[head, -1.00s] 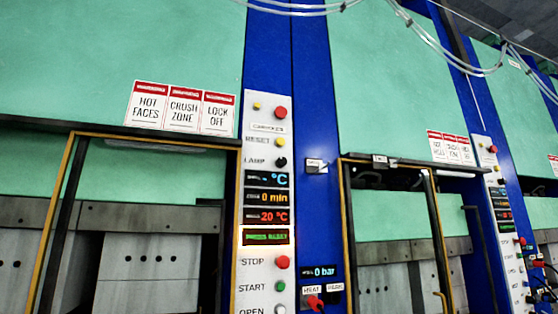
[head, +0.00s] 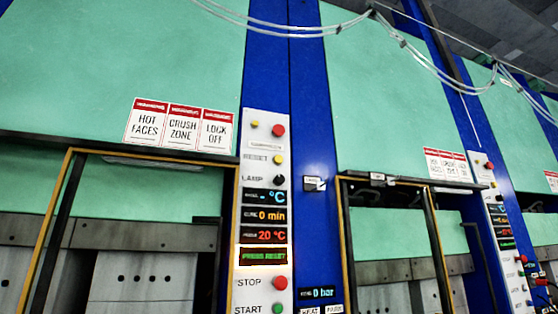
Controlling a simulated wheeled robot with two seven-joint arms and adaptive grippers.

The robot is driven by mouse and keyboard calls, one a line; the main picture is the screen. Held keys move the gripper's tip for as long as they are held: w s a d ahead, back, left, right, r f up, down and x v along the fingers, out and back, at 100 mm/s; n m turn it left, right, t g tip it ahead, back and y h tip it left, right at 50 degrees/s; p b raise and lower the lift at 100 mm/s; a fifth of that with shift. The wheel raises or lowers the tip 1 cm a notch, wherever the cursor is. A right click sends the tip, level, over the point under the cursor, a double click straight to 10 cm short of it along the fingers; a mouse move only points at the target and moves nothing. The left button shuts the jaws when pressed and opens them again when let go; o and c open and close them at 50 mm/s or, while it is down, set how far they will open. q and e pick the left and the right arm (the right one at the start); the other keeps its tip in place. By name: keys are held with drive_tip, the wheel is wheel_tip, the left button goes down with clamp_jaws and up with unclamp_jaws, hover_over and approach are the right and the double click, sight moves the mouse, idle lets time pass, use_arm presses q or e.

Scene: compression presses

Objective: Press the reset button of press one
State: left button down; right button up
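The near press has a white control panel (head: 254,200) on its blue column, slightly right of the left half's centre in the head view. The yellow reset button (head: 279,160) sits beside the label RESET, above the black lamp knob (head: 279,180). A smaller yellow button (head: 255,124) and a red button (head: 278,130) are at the panel's top. The green display (head: 263,257) reads PRESS RESET. I cannot read a press number on the panel. Neither gripper shows in the head view.
A red stop button (head: 280,283) and a green start button (head: 278,308) are lower on the panel. Warning signs (head: 182,123) are left of it. A second press panel (head: 499,235) stands at right. White hoses (head: 290,35) hang overhead.

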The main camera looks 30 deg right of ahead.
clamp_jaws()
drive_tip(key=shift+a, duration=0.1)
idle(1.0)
